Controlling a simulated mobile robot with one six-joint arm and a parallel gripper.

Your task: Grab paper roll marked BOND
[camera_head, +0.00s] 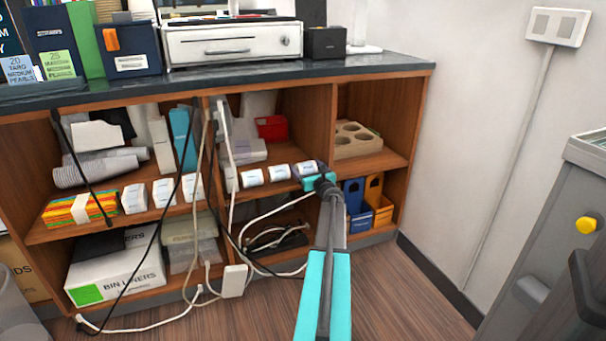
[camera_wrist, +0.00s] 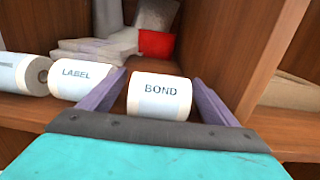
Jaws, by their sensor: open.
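The paper roll marked BOND (camera_wrist: 159,97) is white with a pale blue label and lies on the shelf in the wrist view. My gripper (camera_wrist: 158,88) is open, with one finger on each side of the BOND roll; I cannot tell whether they touch it. The roll marked LABEL (camera_wrist: 78,78) lies just left of the left finger. In the head view my gripper (camera_head: 318,178) is at the front of the middle shelf, and the BOND roll (camera_head: 305,168) shows partly behind it.
Another white roll (camera_wrist: 22,73) lies left of the LABEL roll. A red bin (camera_wrist: 155,46) stands behind. A wooden divider (camera_wrist: 245,50) rises close on the right. Several cables (camera_head: 228,150) hang before the shelves. The floor (camera_head: 390,300) at the right is clear.

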